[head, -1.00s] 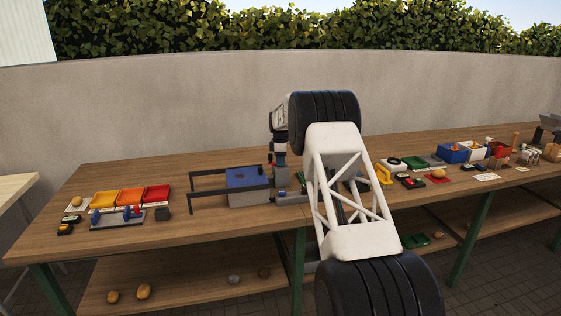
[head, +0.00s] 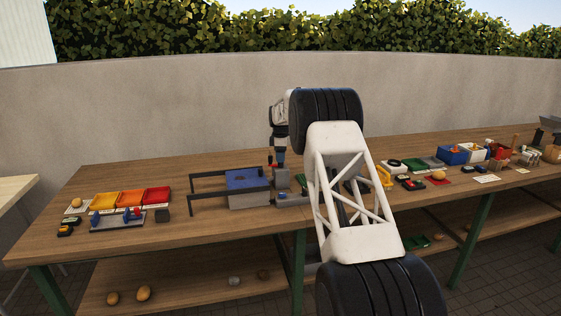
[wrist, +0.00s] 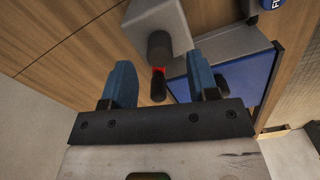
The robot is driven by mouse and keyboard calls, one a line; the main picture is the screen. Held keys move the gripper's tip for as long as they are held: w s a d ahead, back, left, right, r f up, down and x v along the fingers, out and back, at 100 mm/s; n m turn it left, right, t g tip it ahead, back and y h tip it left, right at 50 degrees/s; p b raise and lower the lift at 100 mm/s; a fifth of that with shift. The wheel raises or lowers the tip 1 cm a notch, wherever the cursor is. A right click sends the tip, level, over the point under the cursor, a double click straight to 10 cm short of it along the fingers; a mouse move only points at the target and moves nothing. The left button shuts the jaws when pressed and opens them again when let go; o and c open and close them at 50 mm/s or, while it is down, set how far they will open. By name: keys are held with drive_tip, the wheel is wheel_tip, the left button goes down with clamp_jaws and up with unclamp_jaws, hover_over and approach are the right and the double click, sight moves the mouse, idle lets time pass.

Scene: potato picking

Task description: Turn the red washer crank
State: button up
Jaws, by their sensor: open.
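The red crank (wrist: 161,70) shows in the wrist view as a small red piece, with a dark hub (wrist: 160,44) above it and a dark cylindrical handle (wrist: 158,88) below. It is mounted on a grey block (wrist: 150,14), beside a blue-topped box (wrist: 235,92). My gripper (wrist: 158,66) is open, its two blue fingers on either side of the crank handle with gaps visible on both sides. In the head view my gripper (head: 280,160) is low over the table beside the blue-topped box (head: 247,181); the crank is mostly hidden there.
Two dark rails (head: 212,178) extend left from the box. Yellow, orange and red trays (head: 130,196) stand at the left of the wooden table (head: 185,218). A yellow handle-like part (head: 385,177) and blue and white bins (head: 453,154) stand to the right.

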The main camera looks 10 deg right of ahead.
drive_tip(key=shift+r, duration=2.35)
